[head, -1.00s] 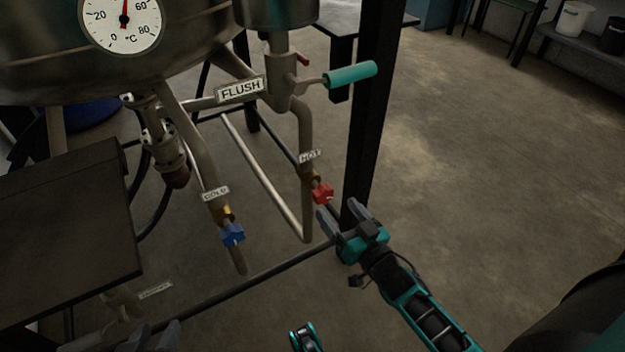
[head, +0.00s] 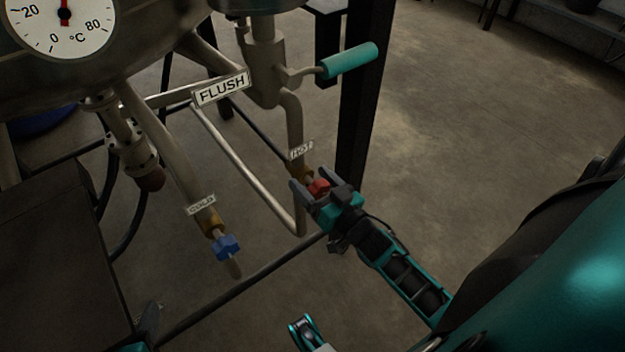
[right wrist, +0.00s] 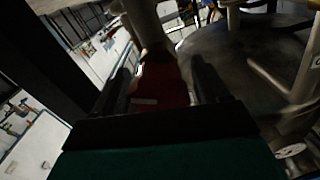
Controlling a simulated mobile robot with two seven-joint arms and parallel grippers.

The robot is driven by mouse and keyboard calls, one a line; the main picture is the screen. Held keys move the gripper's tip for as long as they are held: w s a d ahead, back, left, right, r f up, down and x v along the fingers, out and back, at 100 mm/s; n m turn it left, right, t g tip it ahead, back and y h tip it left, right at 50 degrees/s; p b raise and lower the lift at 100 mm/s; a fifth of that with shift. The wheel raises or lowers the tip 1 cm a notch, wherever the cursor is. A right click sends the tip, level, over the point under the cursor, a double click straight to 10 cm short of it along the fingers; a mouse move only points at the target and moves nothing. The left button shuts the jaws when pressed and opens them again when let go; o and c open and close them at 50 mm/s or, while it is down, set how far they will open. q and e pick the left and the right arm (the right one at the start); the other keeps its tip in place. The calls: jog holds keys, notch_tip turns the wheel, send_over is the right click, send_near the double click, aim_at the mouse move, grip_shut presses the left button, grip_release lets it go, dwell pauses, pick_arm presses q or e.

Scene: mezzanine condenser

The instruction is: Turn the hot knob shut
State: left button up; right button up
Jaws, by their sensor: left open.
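The hot knob (head: 319,187) is red and sits on the pipe under the HOT label (head: 301,151) in the head view. My right gripper (head: 312,186) is at the knob, its two fingers open on either side of it. In the right wrist view the red knob (right wrist: 162,86) lies between the dark fingers; contact is hard to tell. My left gripper (head: 148,322) is open at the lower left edge of the head view, mostly cut off and away from the knob.
A blue knob (head: 227,246) is on the COLD pipe to the left. A FLUSH label (head: 221,89) and a teal-handled lever (head: 350,61) are above. A black post (head: 359,110) stands close behind the right gripper. A dark panel (head: 55,265) is at left. Floor at right is clear.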

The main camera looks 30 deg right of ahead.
jog(key=c, duration=0.8)
pick_arm(q)
jog(key=shift+s+f, duration=0.3)
jog(key=shift+f, duration=0.15)
jog(key=shift+r, duration=0.1)
